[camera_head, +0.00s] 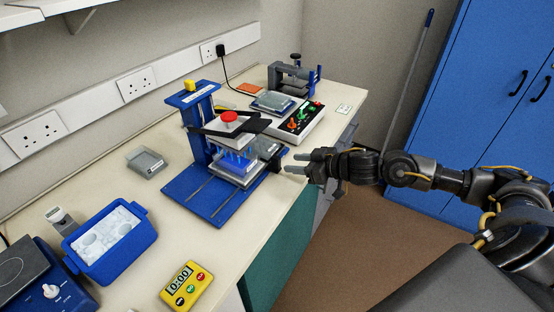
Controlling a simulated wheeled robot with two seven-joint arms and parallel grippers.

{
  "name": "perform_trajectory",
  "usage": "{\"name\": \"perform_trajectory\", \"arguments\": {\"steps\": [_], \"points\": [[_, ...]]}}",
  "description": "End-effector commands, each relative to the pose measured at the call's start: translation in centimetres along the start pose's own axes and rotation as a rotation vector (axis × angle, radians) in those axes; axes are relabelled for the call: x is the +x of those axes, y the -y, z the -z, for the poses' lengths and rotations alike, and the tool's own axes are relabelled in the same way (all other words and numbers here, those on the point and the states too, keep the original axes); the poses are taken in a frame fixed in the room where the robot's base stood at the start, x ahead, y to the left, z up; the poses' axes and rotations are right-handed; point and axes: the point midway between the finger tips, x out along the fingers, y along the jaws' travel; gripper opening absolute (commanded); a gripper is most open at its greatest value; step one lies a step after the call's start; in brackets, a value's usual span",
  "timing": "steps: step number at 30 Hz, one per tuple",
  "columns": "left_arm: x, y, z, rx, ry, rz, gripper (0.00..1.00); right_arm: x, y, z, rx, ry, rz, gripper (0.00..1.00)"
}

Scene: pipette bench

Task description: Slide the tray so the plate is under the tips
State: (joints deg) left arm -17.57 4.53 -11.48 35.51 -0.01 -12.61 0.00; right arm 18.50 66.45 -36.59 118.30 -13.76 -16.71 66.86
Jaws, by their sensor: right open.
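The blue pipetting stand (197,118) stands on the bench, with a red knob (229,117) on top of its head. Blue tips (238,155) hang below the head. A grey tray (218,175) sits on the stand's blue base (186,196), low under the head. A blue plate (240,168) is on the tray, and the tips hide part of it. From this angle I cannot tell how well plate and tips line up. My right gripper (298,162) is open and empty, just right of the tray and apart from it, at the bench's front edge. My left gripper is not in view.
A blue ice tub (86,264), a yellow timer (184,286) and a grey box (146,162) lie left and in front of the stand. A white control box (300,122) and a grey-blue device (294,78) stand behind it. Bare bench (150,215) lies left of the base.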

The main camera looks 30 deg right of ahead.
Motion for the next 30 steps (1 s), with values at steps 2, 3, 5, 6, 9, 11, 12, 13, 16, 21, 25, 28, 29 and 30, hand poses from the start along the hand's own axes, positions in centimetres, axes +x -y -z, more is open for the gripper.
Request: {"name": "perform_trajectory", "arguments": {"steps": [2,3,5,6,9,11,12,13,16,21,25,28,29,30], "points": [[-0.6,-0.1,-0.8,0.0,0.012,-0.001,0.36,1.6,0.0,0.3,0.003,-0.004,-0.001,0.42],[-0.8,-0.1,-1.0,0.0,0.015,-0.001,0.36,2.4,0.0,0.3,0.004,-0.003,-0.001,0.42],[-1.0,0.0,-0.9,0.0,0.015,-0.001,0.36,3.4,-0.1,0.2,0.003,-0.003,-0.003,0.42],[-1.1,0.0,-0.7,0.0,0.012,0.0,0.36,4.1,-0.1,0.2,0.004,-0.003,-0.003,0.42],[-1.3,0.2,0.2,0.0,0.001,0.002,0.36,5.6,-0.2,0.1,0.002,-0.001,-0.004,0.42],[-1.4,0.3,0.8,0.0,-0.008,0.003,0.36,6.3,-0.2,0.1,0.003,-0.001,-0.005,0.42],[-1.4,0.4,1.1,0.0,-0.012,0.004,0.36,6.7,-0.2,0.0,0.003,0.0,-0.005,0.42],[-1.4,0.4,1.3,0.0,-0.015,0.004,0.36,6.9,-0.2,0.0,0.002,0.0,-0.005,0.42],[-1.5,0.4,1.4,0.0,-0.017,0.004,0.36,7.5,-0.2,0.0,0.001,-0.001,-0.005,0.42],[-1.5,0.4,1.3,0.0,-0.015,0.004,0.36,7.7,-0.2,-0.1,0.001,0.0,-0.005,0.42],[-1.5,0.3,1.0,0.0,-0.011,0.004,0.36,7.7,-0.2,-0.1,0.001,0.0,-0.005,0.42],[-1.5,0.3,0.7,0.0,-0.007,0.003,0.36,7.7,-0.2,-0.1,0.001,0.0,-0.005,0.29],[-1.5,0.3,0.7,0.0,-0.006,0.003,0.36,7.7,-0.2,-0.1,0.001,0.0,-0.005,0.25],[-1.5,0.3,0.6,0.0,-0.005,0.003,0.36,7.7,-0.2,-0.1,0.001,0.0,-0.005,0.2]]}}
